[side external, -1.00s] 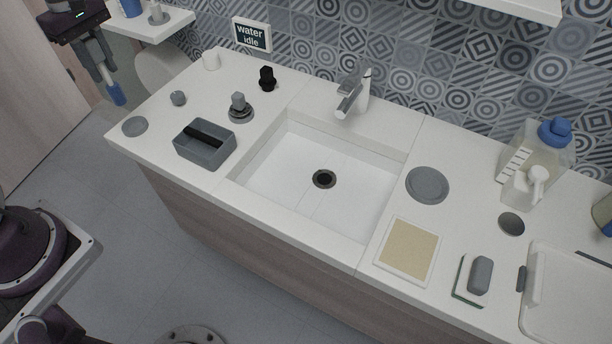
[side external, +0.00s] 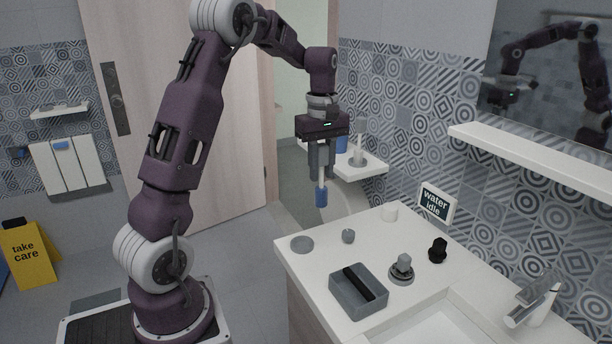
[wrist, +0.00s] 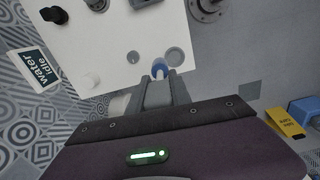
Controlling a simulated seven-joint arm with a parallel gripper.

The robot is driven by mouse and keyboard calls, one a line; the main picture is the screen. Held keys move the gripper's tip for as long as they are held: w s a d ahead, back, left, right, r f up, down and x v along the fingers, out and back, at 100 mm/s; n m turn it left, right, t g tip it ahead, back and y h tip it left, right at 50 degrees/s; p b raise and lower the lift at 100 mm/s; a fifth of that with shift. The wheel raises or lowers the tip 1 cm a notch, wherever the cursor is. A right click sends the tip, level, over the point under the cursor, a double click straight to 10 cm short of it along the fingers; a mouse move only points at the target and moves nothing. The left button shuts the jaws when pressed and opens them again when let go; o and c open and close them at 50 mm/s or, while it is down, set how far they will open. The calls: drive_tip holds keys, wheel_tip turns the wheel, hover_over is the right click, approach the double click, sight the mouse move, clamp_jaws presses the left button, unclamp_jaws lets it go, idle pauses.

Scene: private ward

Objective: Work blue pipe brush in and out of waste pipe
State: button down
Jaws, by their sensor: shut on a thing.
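My gripper (side external: 321,174) is shut on the pipe brush (side external: 321,196), which hangs down with its blue end lowest. It is in the air beyond the counter's far left corner, in front of a small wall shelf. In the wrist view my gripper (wrist: 160,82) has the blue brush end (wrist: 159,67) at its fingertips, seen nearly end-on. The brush looks clear of everything. I cannot make out a waste pipe for certain in either current view.
The small shelf (side external: 362,172) is close behind my gripper. A yellow sign (side external: 30,255) stands on the floor.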

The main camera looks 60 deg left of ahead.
drive_tip(key=w+d+m, duration=0.2)
drive_tip(key=w+d, duration=0.4)
drive_tip(key=d, duration=0.5)
drive_tip(key=w+d+m, duration=0.2)
drive_tip(key=w+d, duration=0.5)
drive_tip(key=d, duration=0.3)
drive_tip(key=s+d+m, duration=0.3)
drive_tip(key=d+m, duration=0.1)
drive_tip(key=d, duration=1.8)
wheel_tip(320, 180, down, 21)
drive_tip(key=shift+w+a, duration=0.25)
drive_tip(key=shift+w, duration=0.05)
drive_tip(key=shift+f, duration=0.15)
drive_tip(key=shift+f, duration=3)
